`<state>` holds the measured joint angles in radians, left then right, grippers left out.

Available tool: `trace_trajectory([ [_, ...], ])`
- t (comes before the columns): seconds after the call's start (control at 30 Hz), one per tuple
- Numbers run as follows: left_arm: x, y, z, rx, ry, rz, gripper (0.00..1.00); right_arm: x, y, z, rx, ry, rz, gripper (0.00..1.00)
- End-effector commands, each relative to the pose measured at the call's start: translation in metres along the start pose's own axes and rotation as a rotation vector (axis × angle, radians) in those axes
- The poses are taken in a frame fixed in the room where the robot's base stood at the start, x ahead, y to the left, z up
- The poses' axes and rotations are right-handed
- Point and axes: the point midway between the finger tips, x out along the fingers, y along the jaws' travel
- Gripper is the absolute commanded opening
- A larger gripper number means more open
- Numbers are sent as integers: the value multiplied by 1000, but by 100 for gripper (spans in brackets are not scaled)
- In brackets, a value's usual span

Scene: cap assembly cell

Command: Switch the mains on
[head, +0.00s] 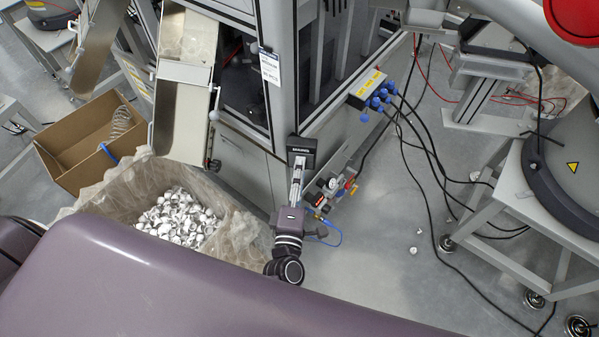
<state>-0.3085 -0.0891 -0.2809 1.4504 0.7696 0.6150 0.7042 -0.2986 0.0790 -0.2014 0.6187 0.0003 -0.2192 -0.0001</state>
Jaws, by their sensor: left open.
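My left gripper (297,171) is open. It points up the picture at the lower corner of the grey machine cabinet (241,163). Its tips are close to a dark box with white lettering (301,146) at that corner; I cannot tell whether they touch. I cannot make out a mains switch for certain; the gripper may hide part of the box's front. My right gripper is not in view.
A lined bin (240,238) of white caps stands left of my gripper, with a cardboard box (62,172) beyond. Fittings with red and yellow parts (333,187) sit close on the right. Blue connectors (376,98) and black cables (428,190) lie further right.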

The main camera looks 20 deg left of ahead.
Motion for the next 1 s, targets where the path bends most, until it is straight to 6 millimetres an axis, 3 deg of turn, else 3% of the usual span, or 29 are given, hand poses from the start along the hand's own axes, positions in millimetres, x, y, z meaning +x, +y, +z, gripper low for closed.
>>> trace_trajectory([
  [0.17,-21,-1,0,1,-2,-3,42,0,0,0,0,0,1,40],
  [0.4,-73,-1,0,1,-2,-4,42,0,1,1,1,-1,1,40],
  [0.6,-106,-1,0,2,-2,-3,42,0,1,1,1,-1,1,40],
  [0.77,-118,-1,0,1,-2,-2,42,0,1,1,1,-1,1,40],
  [1.0,-120,0,0,0,-1,-1,42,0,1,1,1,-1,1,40],
])
